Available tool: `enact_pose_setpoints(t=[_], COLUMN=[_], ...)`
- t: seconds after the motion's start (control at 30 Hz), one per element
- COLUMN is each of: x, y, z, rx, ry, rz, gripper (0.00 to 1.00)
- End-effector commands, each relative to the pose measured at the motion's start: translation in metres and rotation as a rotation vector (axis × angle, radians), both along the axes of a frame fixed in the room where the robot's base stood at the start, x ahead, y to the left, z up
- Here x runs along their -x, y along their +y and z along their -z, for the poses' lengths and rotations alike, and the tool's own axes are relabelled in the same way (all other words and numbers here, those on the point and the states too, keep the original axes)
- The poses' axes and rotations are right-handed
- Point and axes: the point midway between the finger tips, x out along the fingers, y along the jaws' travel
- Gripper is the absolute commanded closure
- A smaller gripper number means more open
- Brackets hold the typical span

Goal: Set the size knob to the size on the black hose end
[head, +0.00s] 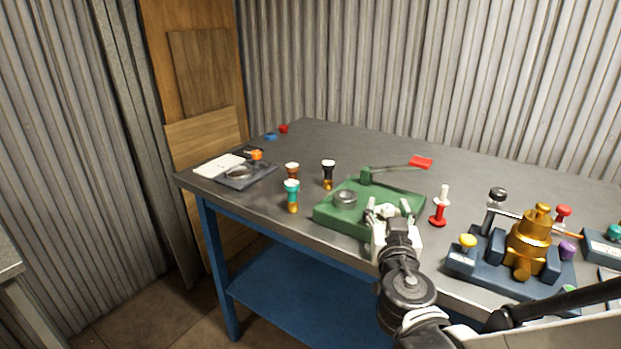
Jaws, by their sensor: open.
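Behind my gripper is a green press-like fixture (335,216) with a round metal cup (345,199) and a lever with a red handle (420,162). My gripper (384,212) is open at the fixture's front right part. A small pale shape between its fingers may be the size knob, but I cannot tell whether they touch it. Any scale there is hidden or too small to read.
Teal (292,195) and brown (292,170) hose ends stand left of the fixture. A dark tray (262,174) lies at the bench's left end. Right are a red-and-white upright piece (440,207) and a blue base with a brass valve body (528,245). The bench's back middle is clear.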

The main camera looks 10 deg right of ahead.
Motion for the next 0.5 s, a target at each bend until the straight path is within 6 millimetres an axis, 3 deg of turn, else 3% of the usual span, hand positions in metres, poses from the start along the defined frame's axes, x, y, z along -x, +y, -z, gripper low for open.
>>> enact_pose_setpoints(t=[0.5], x=[0.053], y=[0.018], z=[0.000], rx=[0.000], ry=[0.000], rz=[-0.002], gripper=[0.59])
